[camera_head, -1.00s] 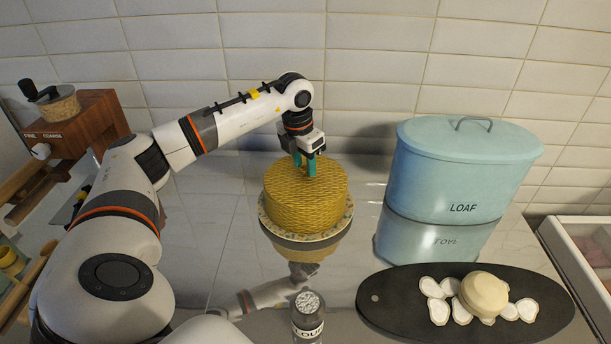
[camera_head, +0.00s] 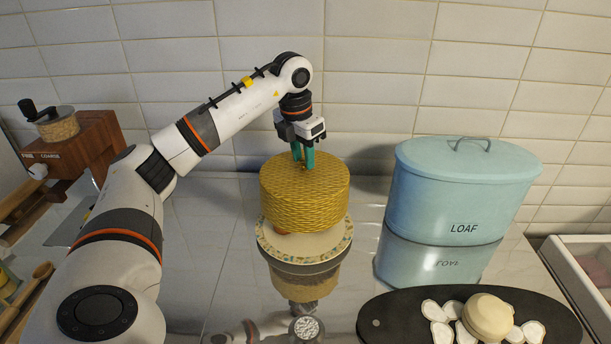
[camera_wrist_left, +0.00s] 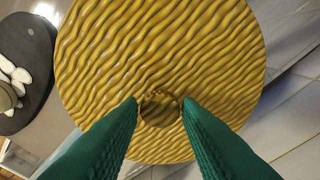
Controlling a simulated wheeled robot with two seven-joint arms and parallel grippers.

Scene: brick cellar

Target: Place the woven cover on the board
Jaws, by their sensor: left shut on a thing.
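The yellow woven cover (camera_head: 305,193) is a round dome hanging just above a round plate with a speckled rim (camera_head: 340,246). My left gripper (camera_head: 303,160) is shut on the knob at its top. In the left wrist view, the green fingers (camera_wrist_left: 160,112) stand on either side of the knob, and the cover (camera_wrist_left: 165,55) fills most of the picture. The dark oval board (camera_head: 395,325) lies at the front right, holding a pale round cheese (camera_head: 488,316) and several white slices (camera_head: 438,311). My right gripper is not in view.
A blue LOAF tin (camera_head: 462,190) stands between the cover and the right side, behind the board. A small reddish-brown thing (camera_head: 283,232) shows under the cover's edge. A wooden grinder (camera_head: 72,148) stands at the left.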

